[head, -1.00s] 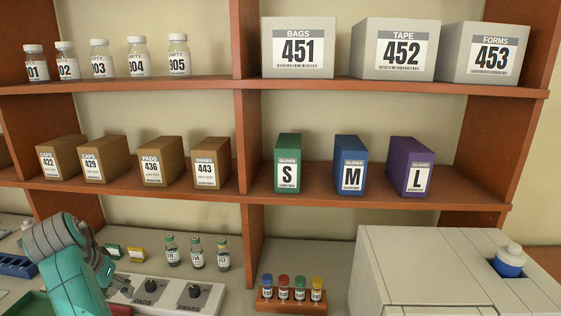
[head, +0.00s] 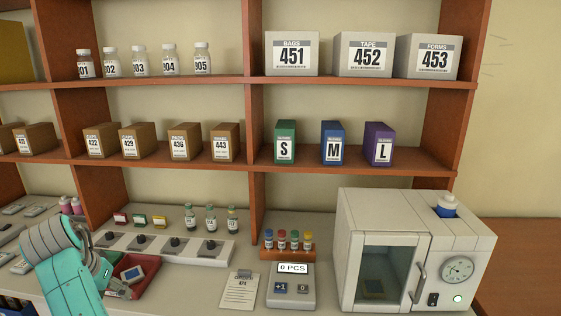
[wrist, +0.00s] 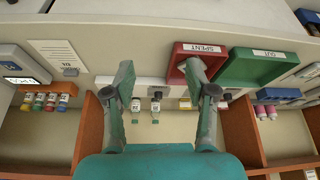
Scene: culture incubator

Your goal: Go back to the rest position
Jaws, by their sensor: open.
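My gripper (wrist: 160,78) is open in the wrist view, with its two dark teal fingers spread and nothing between them. In the head view my teal arm stands at the lower left, beside the red tray (head: 146,289); the fingers are hard to make out there. The wrist view is upside down and shows the red SPENT tray (wrist: 200,48) close to the right finger, with the green OUT tray (wrist: 262,66) beyond it. The incubator (head: 388,216) stands at the right of the bench with its glass door shut.
A counter reading 0 PCS (head: 292,287), a clipboard (head: 240,292) and a rack of colour-capped vials (head: 288,252) stand left of the incubator. Shelves with boxes and bottles rise behind the bench.

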